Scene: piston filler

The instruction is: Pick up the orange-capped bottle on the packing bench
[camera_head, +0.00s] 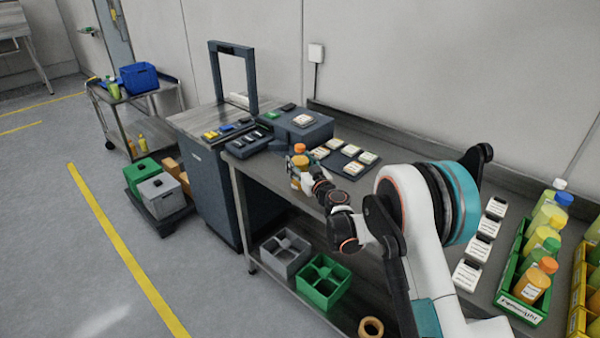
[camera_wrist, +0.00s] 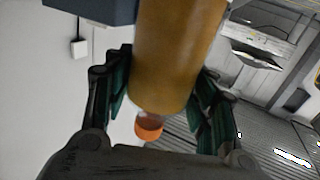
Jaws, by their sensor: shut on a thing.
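An amber bottle with an orange cap (camera_head: 299,148) is upright at my gripper (camera_head: 304,172), at the bench's left end near the dark machine. In the wrist view an amber bottle body (camera_wrist: 175,50) fills the space between my two dark green fingers (camera_wrist: 163,98), which are shut on it from both sides. A small orange cap (camera_wrist: 148,133) shows beyond the body's rounded end; I cannot tell whether it belongs to the same bottle. The fingers partly hide the bottle in the head view, and I cannot tell if it touches the bench.
The packing bench (camera_head: 400,156) runs along the wall. A dark tray (camera_head: 347,170) of white blocks lies just right of my gripper. A dark device (camera_head: 296,124) stands behind. A green crate (camera_head: 519,312) of capped bottles is at right. Grey (camera_head: 285,262) and green (camera_head: 322,291) bins sit below.

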